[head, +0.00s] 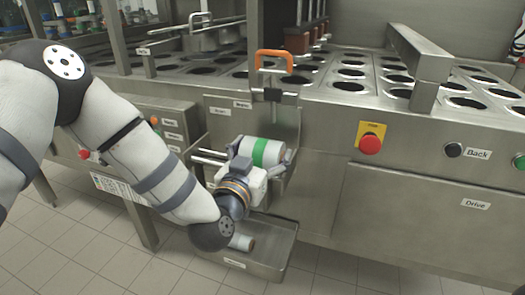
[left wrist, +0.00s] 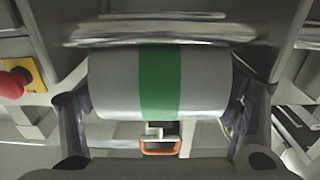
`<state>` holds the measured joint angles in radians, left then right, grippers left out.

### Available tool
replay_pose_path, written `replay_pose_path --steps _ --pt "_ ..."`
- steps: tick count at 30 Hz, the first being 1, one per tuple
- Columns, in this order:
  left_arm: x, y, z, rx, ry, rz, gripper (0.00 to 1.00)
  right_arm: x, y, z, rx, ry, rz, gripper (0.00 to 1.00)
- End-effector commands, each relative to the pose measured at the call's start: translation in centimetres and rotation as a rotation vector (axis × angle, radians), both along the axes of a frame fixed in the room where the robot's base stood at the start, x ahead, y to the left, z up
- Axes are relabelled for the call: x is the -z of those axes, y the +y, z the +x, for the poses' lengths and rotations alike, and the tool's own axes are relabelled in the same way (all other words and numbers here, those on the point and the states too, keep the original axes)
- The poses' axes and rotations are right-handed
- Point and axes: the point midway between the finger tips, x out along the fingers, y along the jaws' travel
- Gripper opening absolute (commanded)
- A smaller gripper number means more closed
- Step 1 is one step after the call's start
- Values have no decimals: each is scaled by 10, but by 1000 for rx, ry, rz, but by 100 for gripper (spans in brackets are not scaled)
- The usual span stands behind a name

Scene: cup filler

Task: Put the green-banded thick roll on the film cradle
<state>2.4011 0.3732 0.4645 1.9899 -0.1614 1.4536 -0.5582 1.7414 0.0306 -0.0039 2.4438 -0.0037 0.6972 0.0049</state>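The thick grey-white roll with a green band (head: 262,152) is in front of the machine's side, above the lower tray. It also fills the middle of the left wrist view (left wrist: 160,82), lying crosswise. My left gripper (left wrist: 160,108) has a dark-padded finger at each end of the roll and is shut on it. In the head view the gripper (head: 264,168) is partly hidden behind my wrist and the roll. The film cradle is probably the metal rods and bracket (head: 208,156) beside the roll; whether the roll touches them cannot be told. My right gripper is not in view.
A steel tray (head: 285,240) below holds a smaller roll (head: 242,242). An orange-handled clamp (head: 274,60) stands above the roll. A red stop button (head: 370,144) sits on the panel to the right. The tiled floor in front is clear.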

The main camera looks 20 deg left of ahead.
Motion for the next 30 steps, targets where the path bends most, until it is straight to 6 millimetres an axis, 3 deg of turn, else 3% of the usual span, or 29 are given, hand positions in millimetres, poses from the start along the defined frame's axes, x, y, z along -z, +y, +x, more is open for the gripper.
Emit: replay_pose_path --steps 2,15,30 --pt "0 0 0 0 0 0 100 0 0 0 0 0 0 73" --pt "-5 0 -2 1 1 0 100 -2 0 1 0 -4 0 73" --pt "-3 3 -104 2 5 1 100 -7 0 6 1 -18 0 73"
